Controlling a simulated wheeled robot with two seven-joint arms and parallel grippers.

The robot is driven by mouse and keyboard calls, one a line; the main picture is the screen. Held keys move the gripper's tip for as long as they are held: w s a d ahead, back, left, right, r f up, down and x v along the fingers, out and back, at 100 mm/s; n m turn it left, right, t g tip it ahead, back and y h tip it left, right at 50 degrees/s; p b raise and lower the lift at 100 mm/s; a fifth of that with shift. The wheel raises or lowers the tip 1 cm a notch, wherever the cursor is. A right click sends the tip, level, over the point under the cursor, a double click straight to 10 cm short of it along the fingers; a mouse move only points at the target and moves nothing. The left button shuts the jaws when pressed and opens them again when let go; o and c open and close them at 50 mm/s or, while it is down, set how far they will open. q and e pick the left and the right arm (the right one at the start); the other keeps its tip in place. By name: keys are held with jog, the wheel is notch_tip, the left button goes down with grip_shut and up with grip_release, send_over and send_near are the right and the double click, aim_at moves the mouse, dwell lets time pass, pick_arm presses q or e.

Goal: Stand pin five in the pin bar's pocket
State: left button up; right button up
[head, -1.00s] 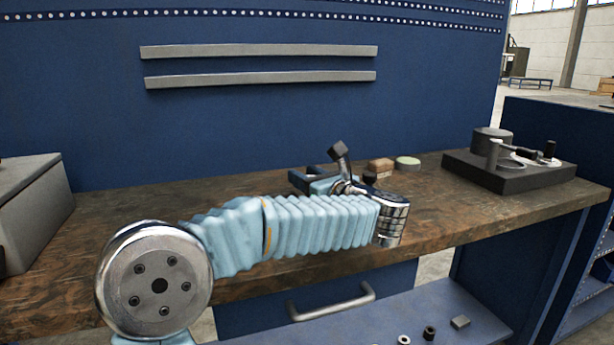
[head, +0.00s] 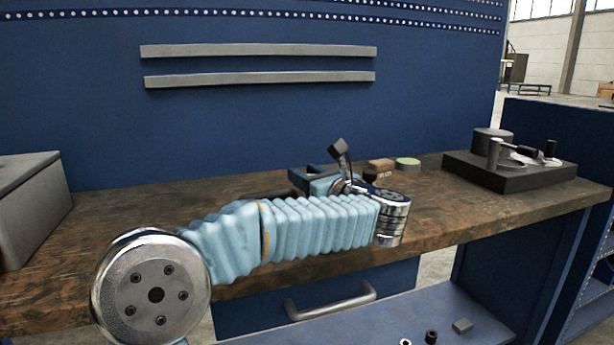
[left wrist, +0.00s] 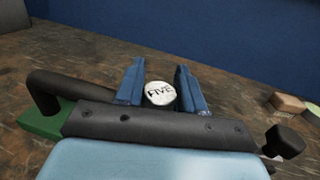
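Pin five (left wrist: 159,94) shows in the left wrist view as a round white cap with "FIVE" on it, between the two blue fingers. My left gripper (left wrist: 160,88) appears closed on it, with a finger touching or nearly touching each side. In the head view my left gripper (head: 310,180) is over the bench, partly hidden behind my wrist; the pin cannot be made out there. The lower end of the pin is hidden. I cannot identify the pin bar or its pocket for certain. My right gripper is not in view.
On the wooden bench (head: 450,222), a small brown block (head: 381,165) and a pale green-edged disc (head: 407,163) stand beyond my gripper. A dark base (head: 510,178) with a cylinder and posts is at the right. A grey box (head: 28,210) stands at the left. A blue wall rises behind.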

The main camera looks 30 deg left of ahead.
pick_arm(q)
jog(key=shift+f, duration=0.75)
jog(key=shift+r+p, duration=0.2)
jog(key=shift+p, duration=0.15)
jog(key=shift+w+r+p, duration=0.1)
jog(key=shift+r+p, duration=0.65)
jog(key=shift+p, duration=0.5)
jog(key=shift+s+d+f+b, duration=0.25)
jog(key=shift+d+f+b, duration=0.1)
jog(key=shift+d+b, duration=0.2)
jog(key=shift+s+d+f+b, duration=0.25)
jog(key=shift+d+f+b, duration=0.05)
jog(key=shift+d+b, duration=0.2)
jog(key=r+b+v, duration=0.1)
jog(key=b+v, duration=0.1)
jog(key=v, duration=0.7)
jog(key=shift+s+d, duration=0.2)
jog(key=shift+d, duration=0.05)
jog(key=shift+r, duration=0.1)
